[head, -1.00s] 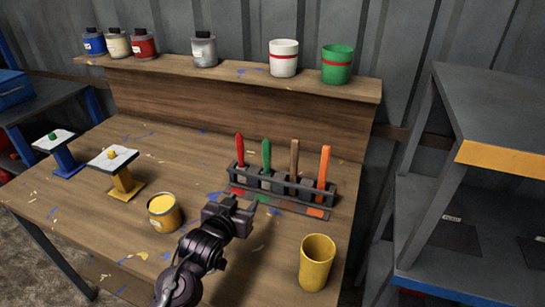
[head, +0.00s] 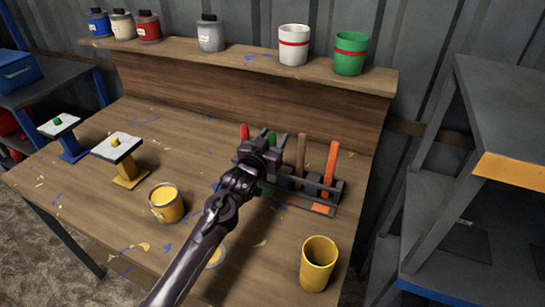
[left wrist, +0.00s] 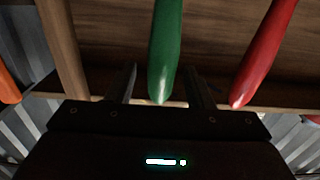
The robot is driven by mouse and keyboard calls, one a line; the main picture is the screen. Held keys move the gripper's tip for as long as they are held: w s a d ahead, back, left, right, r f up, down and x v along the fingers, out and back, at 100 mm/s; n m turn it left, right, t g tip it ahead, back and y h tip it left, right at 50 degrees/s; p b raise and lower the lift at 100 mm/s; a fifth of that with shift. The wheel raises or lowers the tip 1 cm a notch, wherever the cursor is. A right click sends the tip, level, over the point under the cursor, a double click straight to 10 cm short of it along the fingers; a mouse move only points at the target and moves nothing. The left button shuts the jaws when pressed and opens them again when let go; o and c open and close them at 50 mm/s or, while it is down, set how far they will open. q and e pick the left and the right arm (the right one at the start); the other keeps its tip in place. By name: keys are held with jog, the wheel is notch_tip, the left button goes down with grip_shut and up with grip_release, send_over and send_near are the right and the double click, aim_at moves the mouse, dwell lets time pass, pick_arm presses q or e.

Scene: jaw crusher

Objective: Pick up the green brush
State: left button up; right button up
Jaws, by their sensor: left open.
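The green brush (head: 271,137) stands in the dark brush rack (head: 325,187), mostly hidden behind my left gripper in the head view. In the left wrist view its green handle (left wrist: 166,45) shows between the two fingers. My left gripper (head: 279,142) is open at the rack, around or just short of the green handle; I cannot tell if it touches. The red brush (head: 244,132) stands to the left, the brown brush (head: 302,152) and the orange brush (head: 330,160) to the right. My right gripper is not in view.
A yellow paint can (head: 166,204) and an empty yellow cup (head: 318,265) stand on the workbench (head: 80,205). Two small stands (head: 122,160) are at the left. Jars and two buckets (head: 350,54) line the shelf behind. A grey shelf unit (head: 500,110) is at the right.

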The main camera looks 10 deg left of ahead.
pick_arm(q)
jog(key=c, duration=0.8)
grip_shut()
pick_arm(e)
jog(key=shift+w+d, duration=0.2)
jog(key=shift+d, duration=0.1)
pick_arm(q)
jog(key=shift+r, duration=0.15)
